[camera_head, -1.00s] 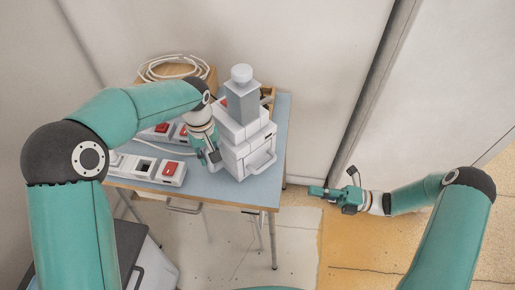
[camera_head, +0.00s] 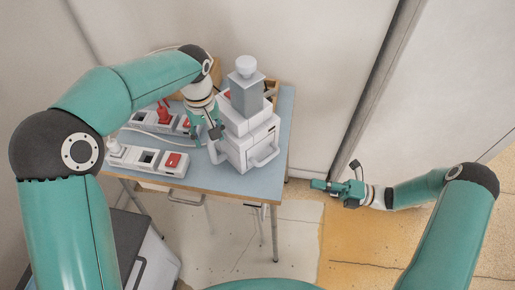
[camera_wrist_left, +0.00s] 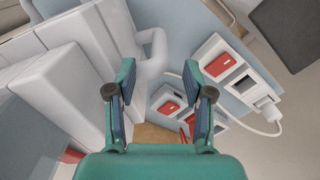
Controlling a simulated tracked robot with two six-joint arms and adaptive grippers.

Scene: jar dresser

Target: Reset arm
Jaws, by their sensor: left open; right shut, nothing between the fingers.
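My left gripper (camera_head: 205,136) is over the blue-topped table, just left of a small white dresser (camera_head: 249,145). Its fingers also show in the left wrist view (camera_wrist_left: 159,100), spread apart with nothing between them. The dresser has drawers with handles, and a grey jar (camera_head: 247,95) with a pale round lid stands on top. In the wrist view a white drawer handle (camera_wrist_left: 152,52) is near the left finger; I cannot tell if they touch. My right gripper (camera_head: 338,189) is shut and empty, out over the floor to the right of the table.
Power strips (camera_head: 148,159) with red switches lie on the table (camera_head: 230,183) left of the dresser, with a white cable among them. A wooden box (camera_head: 272,90) is behind the dresser. A wall stands behind the table. The floor (camera_head: 290,240) in front is clear.

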